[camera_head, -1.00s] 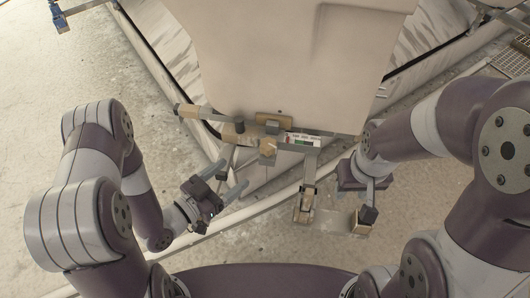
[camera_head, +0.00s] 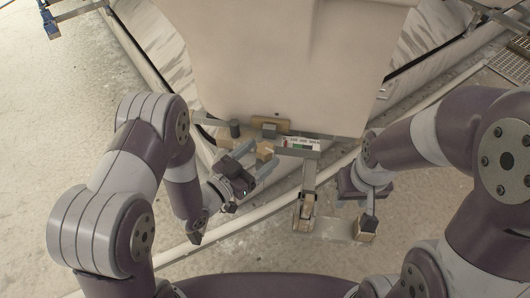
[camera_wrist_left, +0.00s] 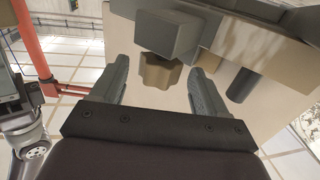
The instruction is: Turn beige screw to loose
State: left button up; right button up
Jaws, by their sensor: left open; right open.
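The beige screw (camera_wrist_left: 160,72) is a lobed knob under a grey block in the left wrist view. In the head view the screw (camera_head: 265,147) sits at the front of the fixture, below the large pale panel. My left gripper (camera_head: 262,156) is open and points at it. In the left wrist view the open fingers of this gripper (camera_wrist_left: 158,68) stand on either side of the screw, with a gap visible to the left finger. I cannot tell how deep the screw sits between them. My right gripper (camera_head: 358,202) is open, to the right of the fixture.
A grey bar with a small label (camera_head: 302,143) is right of the screw. A dark cylinder (camera_head: 235,129) stands to its left. A bracket with a beige end (camera_head: 303,224) hangs below. A beige block (camera_head: 366,230) is below my right gripper. The large pale panel (camera_head: 290,60) fills the space behind.

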pick_arm(q)
jog(key=shift+x, duration=1.3)
jog(key=c, duration=0.9)
jog(key=shift+c, duration=0.2)
